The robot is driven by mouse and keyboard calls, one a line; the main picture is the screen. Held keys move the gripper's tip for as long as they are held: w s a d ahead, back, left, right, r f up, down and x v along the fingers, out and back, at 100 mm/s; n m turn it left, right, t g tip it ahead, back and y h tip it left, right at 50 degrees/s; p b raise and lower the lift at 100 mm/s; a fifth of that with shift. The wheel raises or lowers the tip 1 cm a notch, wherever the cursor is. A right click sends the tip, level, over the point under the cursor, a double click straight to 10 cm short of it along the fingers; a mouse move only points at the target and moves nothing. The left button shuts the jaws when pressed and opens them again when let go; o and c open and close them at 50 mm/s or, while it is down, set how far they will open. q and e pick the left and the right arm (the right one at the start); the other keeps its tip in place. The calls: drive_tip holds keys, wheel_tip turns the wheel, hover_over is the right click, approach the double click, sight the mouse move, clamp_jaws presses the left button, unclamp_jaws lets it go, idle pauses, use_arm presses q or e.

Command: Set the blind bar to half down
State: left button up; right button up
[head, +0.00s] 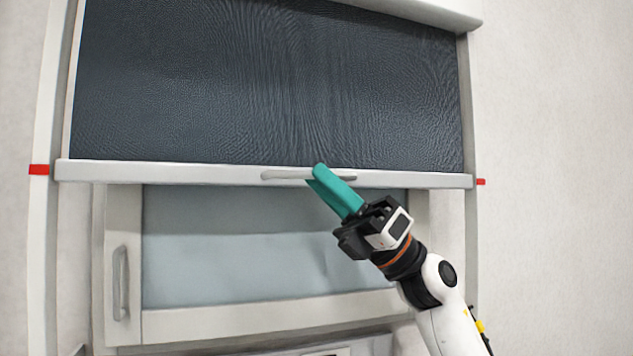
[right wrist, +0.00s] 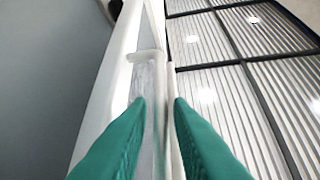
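The blind has a dark textured sheet (head: 270,85) and a pale bottom bar (head: 150,172). The bar hangs level with red marks on the frame, at the left (head: 39,170) and right (head: 481,182). A thin handle (head: 285,175) sits mid-bar; it also shows in the right wrist view (right wrist: 146,75). My right gripper (head: 316,176) has teal fingers at the handle, covering part of it. In the right wrist view, its fingertips (right wrist: 159,100) stand apart, with the handle strip running between them and a gap visible. My left gripper is not in view.
Below the bar is a cabinet front with a pale blue panel (head: 260,245) and a vertical handle (head: 121,283) at its left. Plain wall (head: 560,150) lies to the right. The right wrist view also shows a ribbed, lit ceiling (right wrist: 225,50).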

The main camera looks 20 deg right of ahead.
drive_tip(key=b+v, duration=0.3)
drive_tip(key=v, duration=0.7)
